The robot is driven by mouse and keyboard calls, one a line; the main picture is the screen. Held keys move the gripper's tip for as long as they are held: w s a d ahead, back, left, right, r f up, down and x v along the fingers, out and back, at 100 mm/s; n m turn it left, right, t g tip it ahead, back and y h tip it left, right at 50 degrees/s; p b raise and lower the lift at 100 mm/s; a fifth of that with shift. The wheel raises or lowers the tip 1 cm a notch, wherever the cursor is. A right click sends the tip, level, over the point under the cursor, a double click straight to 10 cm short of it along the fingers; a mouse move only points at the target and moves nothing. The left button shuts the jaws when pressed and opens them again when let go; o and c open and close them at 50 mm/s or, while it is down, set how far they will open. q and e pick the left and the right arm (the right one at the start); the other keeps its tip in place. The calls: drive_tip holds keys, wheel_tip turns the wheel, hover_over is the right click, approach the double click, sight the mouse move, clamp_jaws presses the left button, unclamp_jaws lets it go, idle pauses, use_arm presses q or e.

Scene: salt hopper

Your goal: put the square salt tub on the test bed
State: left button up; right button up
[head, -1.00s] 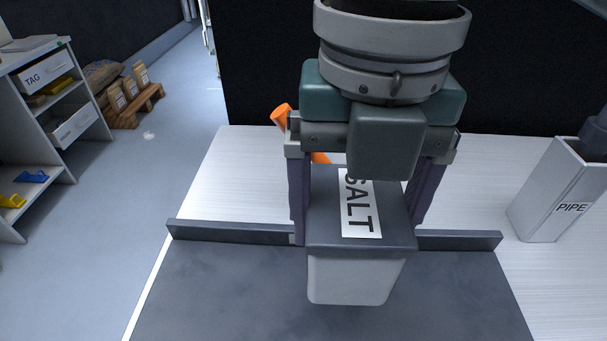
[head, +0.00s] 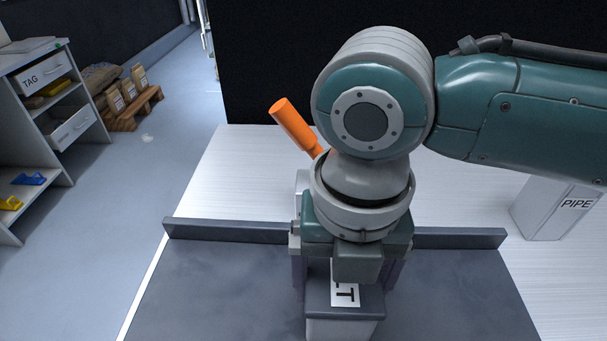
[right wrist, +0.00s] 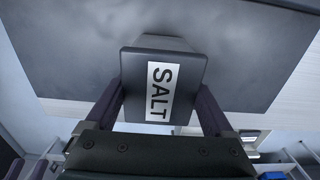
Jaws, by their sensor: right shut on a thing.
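The square salt tub (head: 345,304) has a dark lid with a white SALT label and a pale body. My right gripper (head: 345,283) is shut on it, one finger along each side. The right wrist view shows the tub (right wrist: 190,65) between the fingers, label up. The dark grey slab with a raised back rail, which I take for the test bed (head: 220,290), lies beneath the tub. The tub is over its middle, in front of the rail. I cannot tell whether it touches the slab, as its base is cut off in the head view. My left gripper is not in view.
An orange handle (head: 295,122) sticks up behind my right wrist. A white PIPE box (head: 548,215) stands on the pale worktop (head: 235,180) at the right. Left, across the floor, are a shelf unit (head: 62,130) and a pallet with bags (head: 138,108). The slab's left part is clear.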

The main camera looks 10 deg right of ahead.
drive_tip(key=shift+f, duration=0.2)
drive_tip(key=o, duration=1.4)
drive_tip(key=shift+o, duration=0.2)
drive_tip(key=shift+r, duration=0.1)
